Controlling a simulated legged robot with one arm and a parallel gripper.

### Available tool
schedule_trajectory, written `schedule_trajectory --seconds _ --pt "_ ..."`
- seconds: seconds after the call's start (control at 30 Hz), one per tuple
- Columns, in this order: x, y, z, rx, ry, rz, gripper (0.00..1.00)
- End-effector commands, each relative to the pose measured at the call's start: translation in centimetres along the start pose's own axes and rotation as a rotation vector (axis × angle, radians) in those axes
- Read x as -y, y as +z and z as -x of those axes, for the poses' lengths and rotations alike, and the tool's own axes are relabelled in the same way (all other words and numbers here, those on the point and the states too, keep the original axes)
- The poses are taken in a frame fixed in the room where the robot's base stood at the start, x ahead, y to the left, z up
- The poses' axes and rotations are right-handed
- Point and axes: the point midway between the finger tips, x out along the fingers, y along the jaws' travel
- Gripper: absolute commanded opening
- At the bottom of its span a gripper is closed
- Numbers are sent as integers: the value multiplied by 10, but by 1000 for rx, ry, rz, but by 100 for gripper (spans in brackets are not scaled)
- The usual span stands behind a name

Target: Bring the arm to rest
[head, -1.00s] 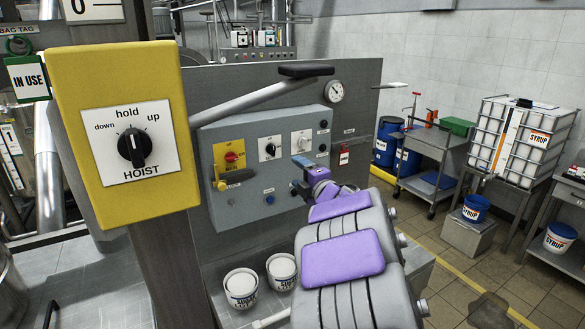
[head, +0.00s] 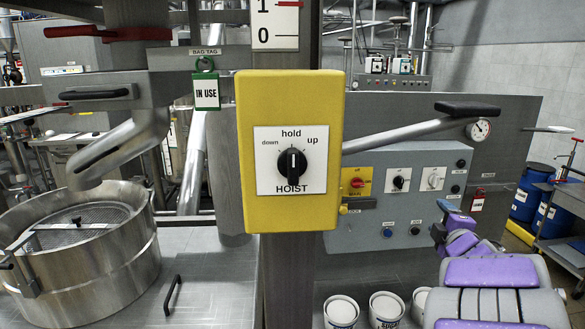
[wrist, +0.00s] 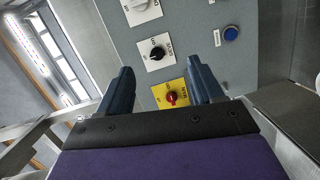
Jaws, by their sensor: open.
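My arm's purple and grey links show at the lower right of the head view. My gripper (head: 443,222) is at the far end of the arm, small and partly hidden, in front of the grey control panel (head: 375,215). In the wrist view, the two dark blue fingers of my gripper (wrist: 161,88) stand apart with nothing between them that they hold. Beyond them is the panel with a red knob on a yellow plate (wrist: 172,97), two more knobs and a blue button (wrist: 231,33). No contact with the panel is visible.
A yellow hoist box (head: 290,220) stands on a post in the centre, its knob pointing at hold. A steel vessel (head: 90,265) is at left. White tubs (head: 341,312) stand below the panel. A grey lever with a black handle (head: 467,108) reaches over the panel.

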Motion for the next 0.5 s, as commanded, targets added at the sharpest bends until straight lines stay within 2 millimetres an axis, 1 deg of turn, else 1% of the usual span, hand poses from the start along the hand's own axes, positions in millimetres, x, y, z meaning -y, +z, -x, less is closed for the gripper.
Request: schedule_trajectory --seconds 0.03,0.07,0.17,0.27,0.37,0.4,0.47,0.5 --pt "-2 0 9 59 -19 -53 66" --pt "0 2 15 99 -36 -88 66" --pt "10 9 38 231 -98 -216 66" --pt "30 11 66 357 -174 -352 66" --pt "55 6 99 472 -259 -490 66" --pt "67 2 113 518 -298 -543 66" --pt "83 -6 136 581 -357 -620 66" --pt "96 -12 153 624 -403 -671 66"
